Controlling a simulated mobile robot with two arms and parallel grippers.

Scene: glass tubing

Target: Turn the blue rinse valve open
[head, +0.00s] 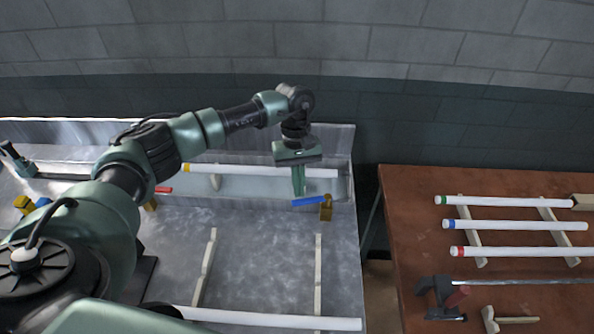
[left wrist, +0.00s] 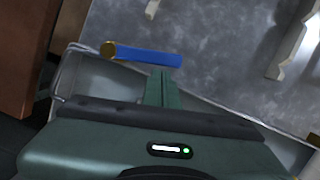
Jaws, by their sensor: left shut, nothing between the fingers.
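The blue rinse valve has a blue lever handle (head: 309,201) on a brass body (head: 326,208), at the right end of the metal bench. The handle lies nearly level in the head view, pointing left from the body. My left gripper (head: 299,192) is shut and empty, pointing down right at the handle, its tips just above or behind it. In the left wrist view the blue handle (left wrist: 150,56) lies just beyond the shut fingertips (left wrist: 160,74), with the brass end (left wrist: 108,49) to the left. I cannot tell whether they touch. My right gripper is not in view.
A yellow-ended tube (head: 250,170) lies along the back of the metal bench (head: 265,255). Another white tube (head: 270,319) lies near the front across pale racks. A red lever (head: 164,190) is to the left. A brown table (head: 415,235) holds several tubes and a clamp (head: 440,298).

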